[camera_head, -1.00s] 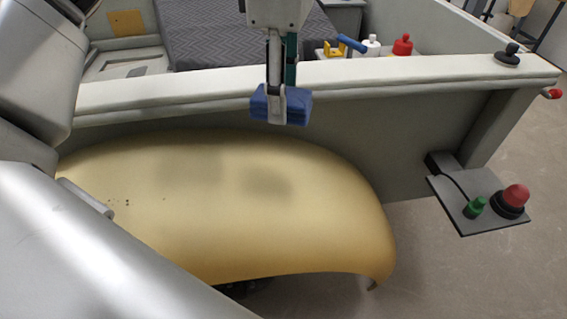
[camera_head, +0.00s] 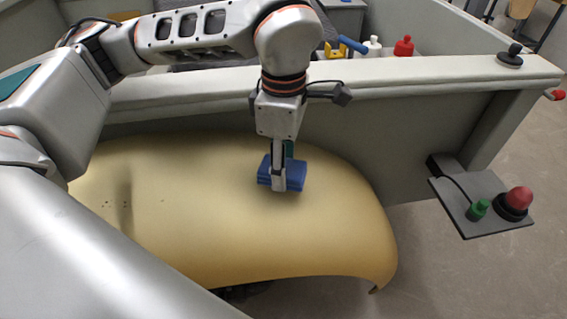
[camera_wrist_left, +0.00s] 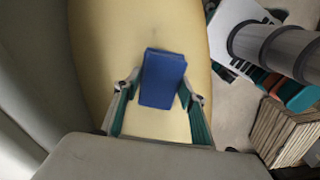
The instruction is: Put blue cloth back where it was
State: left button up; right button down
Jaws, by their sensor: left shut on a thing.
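The blue cloth (camera_head: 295,175), a folded block, is held in my left gripper (camera_head: 280,184), which points down over the right half of the pale yellow shell (camera_head: 210,235). In the left wrist view the cloth (camera_wrist_left: 164,78) sits between the two fingers with the shell (camera_wrist_left: 100,50) beyond it. The cloth is very low over the shell. I cannot tell whether it touches the surface. My right gripper is not in view.
A long grey wall with a pale top ledge (camera_head: 420,75) runs behind the shell. A white bottle (camera_head: 374,46) and a red bottle (camera_head: 404,46) stand beyond it. A grey shelf (camera_head: 475,200) with red and green knobs is at the right.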

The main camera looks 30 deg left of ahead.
pick_arm(q)
jog(key=o, duration=1.1)
notch_tip(320, 180, up, 12)
dwell(0.5)
